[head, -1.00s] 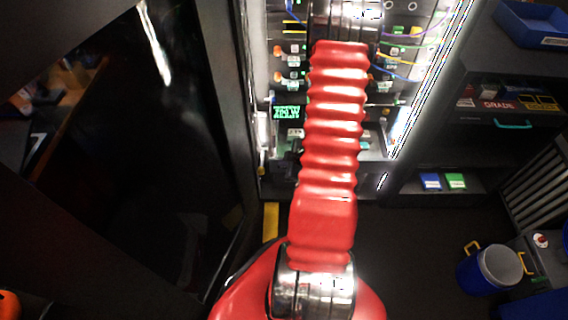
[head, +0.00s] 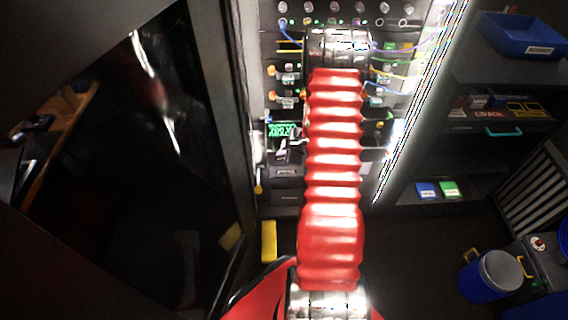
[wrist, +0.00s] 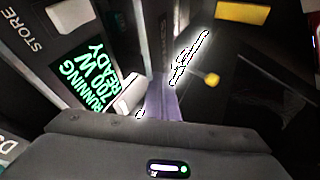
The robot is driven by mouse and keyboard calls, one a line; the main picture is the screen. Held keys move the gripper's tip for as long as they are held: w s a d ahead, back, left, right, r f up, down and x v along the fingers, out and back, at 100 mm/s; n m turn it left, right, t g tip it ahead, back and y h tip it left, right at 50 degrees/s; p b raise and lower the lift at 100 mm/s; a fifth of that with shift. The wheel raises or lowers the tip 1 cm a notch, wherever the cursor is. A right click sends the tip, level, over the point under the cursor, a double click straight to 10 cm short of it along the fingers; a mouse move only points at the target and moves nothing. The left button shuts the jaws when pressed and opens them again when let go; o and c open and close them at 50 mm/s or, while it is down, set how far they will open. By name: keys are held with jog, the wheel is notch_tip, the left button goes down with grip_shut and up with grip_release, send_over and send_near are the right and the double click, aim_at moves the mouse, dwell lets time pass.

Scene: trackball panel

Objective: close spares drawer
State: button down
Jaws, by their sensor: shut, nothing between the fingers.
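The rack (head: 283,100) stands ahead of me in the head view. Below its green screen (head: 281,130) are dark drawer-like fronts (head: 287,198). I cannot read which one is the spares drawer, nor tell how far it stands out. My gripper (head: 297,143) is mostly hidden behind my red arm, beside the screen. In the wrist view my gripper's fingers (wrist: 148,98) are shut and empty, just right of the screen, with dark panels beyond. I cannot tell whether they touch anything.
A yellow knob (wrist: 211,79) shows right of the fingers in the wrist view. Cables cross the upper rack. A dark open door stands at the left. At the right are a shelf unit with a teal handle (head: 503,132), a blue tray (head: 522,35) and a blue bucket (head: 489,276).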

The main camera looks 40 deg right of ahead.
jog(key=shift+w+d, duration=1)
jog(key=shift+w, duration=0.3)
jog(key=s+a+r, duration=0.2)
jog(key=s+r, duration=0.6)
jog(key=s, duration=0.1)
jog(key=shift+a, duration=0.3)
jog(key=c, duration=2.5)
grip_release()
